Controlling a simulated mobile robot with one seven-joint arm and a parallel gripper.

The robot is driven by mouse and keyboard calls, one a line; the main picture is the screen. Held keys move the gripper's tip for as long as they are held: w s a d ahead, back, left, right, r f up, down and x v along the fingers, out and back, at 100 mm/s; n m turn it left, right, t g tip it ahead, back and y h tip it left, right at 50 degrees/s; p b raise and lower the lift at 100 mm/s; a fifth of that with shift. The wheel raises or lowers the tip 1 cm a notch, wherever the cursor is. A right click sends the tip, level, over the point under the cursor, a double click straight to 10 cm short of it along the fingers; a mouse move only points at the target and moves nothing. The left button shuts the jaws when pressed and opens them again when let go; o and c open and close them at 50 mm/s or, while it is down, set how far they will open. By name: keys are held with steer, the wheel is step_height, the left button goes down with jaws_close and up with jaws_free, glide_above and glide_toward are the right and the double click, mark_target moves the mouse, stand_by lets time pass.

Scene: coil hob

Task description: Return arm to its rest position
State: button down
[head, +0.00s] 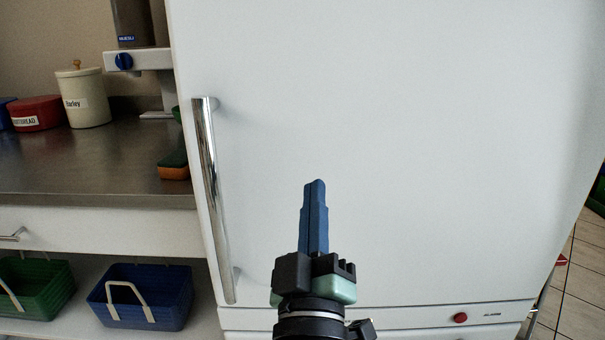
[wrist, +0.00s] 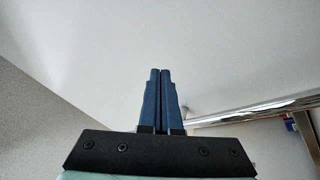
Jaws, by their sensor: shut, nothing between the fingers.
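My gripper (head: 316,184) is in front of the white fridge door (head: 420,130) in the head view, pointing up, with its blue fingers together and nothing between them. In the wrist view my gripper (wrist: 160,72) also shows its two blue fingers side by side and empty. The chrome door handle (head: 208,190) is to the left of the gripper in the head view, apart from it. The handle (wrist: 265,108) appears to the right of the fingers in the wrist view.
A steel counter (head: 80,170) on the left holds a cream canister (head: 85,98), a red tin (head: 37,114) and a dispenser (head: 140,60). Below are a drawer, a green basket (head: 38,288) and a blue basket (head: 150,297). Tiled floor (head: 585,290) shows at far right.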

steer(key=s+a+r+m+t, duration=0.1)
steer(key=s+r+m+t, duration=0.1)
steer(key=s+r, duration=0.45)
steer(key=s+r+m+t+y, duration=0.1)
steer(key=s+r+m, duration=0.2)
steer(key=r, duration=0.6)
steer(key=s+a+r+m+t, duration=0.1)
steer(key=s+r+m+t, duration=0.1)
steer(key=s+r, duration=0.45)
steer(key=w+r+p, duration=0.3)
steer(key=r+p, duration=2.9)
steer(key=r, duration=0.1)
steer(key=shift+d+g, duration=0.25)
steer(key=shift+g, duration=0.05)
steer(key=shift+w+r, duration=0.1)
